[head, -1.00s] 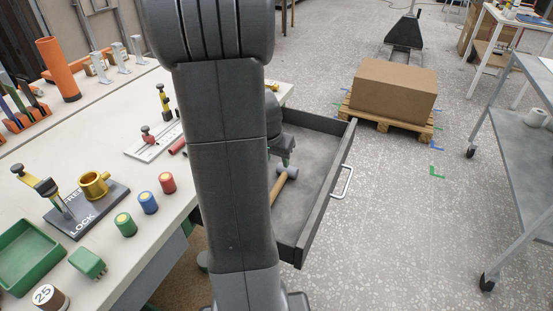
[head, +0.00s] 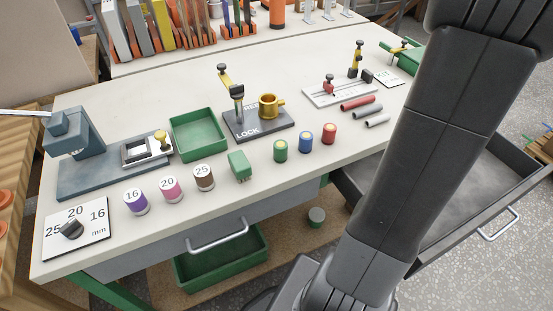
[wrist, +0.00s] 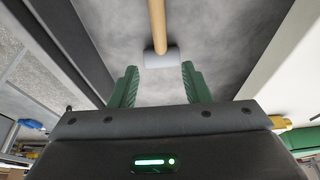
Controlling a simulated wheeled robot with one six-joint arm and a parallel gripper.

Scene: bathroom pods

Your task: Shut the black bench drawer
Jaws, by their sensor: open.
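The black bench drawer (head: 455,195) stands pulled out from the right part of the bench, in the head view. Its metal handle (head: 498,224) is on the outer front panel. My arm crosses in front of the drawer's left part, and my gripper is out of the head view. In the wrist view my gripper (wrist: 158,76) is open, with its green fingers apart over the grey drawer floor (wrist: 220,40). A hammer (wrist: 161,58) with a wooden handle lies there, its head just beyond the fingertips. Nothing is seen held.
The bench top (head: 330,190) carries a green tray (head: 198,134), a lock stand (head: 258,122) and several coloured cylinders. A second, grey drawer with a bar handle (head: 217,235) is under the bench, above a green bin (head: 222,262). Speckled floor lies beyond the black drawer.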

